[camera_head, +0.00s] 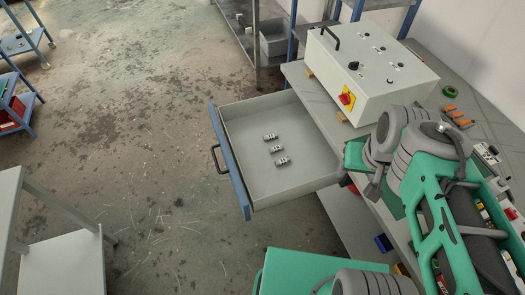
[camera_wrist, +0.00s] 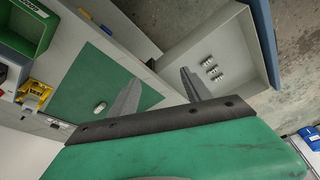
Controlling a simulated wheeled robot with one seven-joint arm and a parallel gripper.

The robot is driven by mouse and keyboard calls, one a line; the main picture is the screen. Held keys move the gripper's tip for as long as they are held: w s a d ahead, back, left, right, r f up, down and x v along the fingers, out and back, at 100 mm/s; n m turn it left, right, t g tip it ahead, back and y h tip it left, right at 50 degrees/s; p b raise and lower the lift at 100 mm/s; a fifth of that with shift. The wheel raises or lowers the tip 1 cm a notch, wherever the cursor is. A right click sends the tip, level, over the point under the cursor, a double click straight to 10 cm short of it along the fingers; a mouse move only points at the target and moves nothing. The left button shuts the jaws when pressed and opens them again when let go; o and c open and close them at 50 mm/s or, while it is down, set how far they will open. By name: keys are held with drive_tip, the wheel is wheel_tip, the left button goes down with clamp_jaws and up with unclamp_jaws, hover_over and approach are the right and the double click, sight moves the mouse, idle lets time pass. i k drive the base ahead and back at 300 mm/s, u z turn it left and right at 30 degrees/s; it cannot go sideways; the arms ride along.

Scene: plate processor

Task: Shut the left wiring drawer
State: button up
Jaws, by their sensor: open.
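The left wiring drawer (camera_head: 304,172) is pulled far out from under the workbench. It has grey walls, a blue front (camera_head: 230,163) and a dark handle (camera_head: 216,160) facing left. Several small metal parts (camera_head: 276,149) lie on its floor. In the wrist view the drawer (camera_wrist: 238,85) shows at upper right, with its blue front (camera_wrist: 265,40) at the edge. My gripper (camera_wrist: 158,90) is open and empty, its two grey fingers apart, over the bench edge and the near part of the drawer.
A grey control box (camera_head: 372,70) with a red-yellow switch stands on the workbench (camera_head: 304,80). A green mat (camera_wrist: 95,85) and a green bin (camera_wrist: 28,28) show in the wrist view. A grey table (camera_head: 60,262) stands at lower left. Floor left of the drawer is clear.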

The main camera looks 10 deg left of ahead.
sight(313, 166)
drive_tip(key=k, duration=0.95)
drive_tip(key=u, duration=1.6)
drive_tip(key=i, duration=1.35)
drive_tip(key=u, duration=0.9)
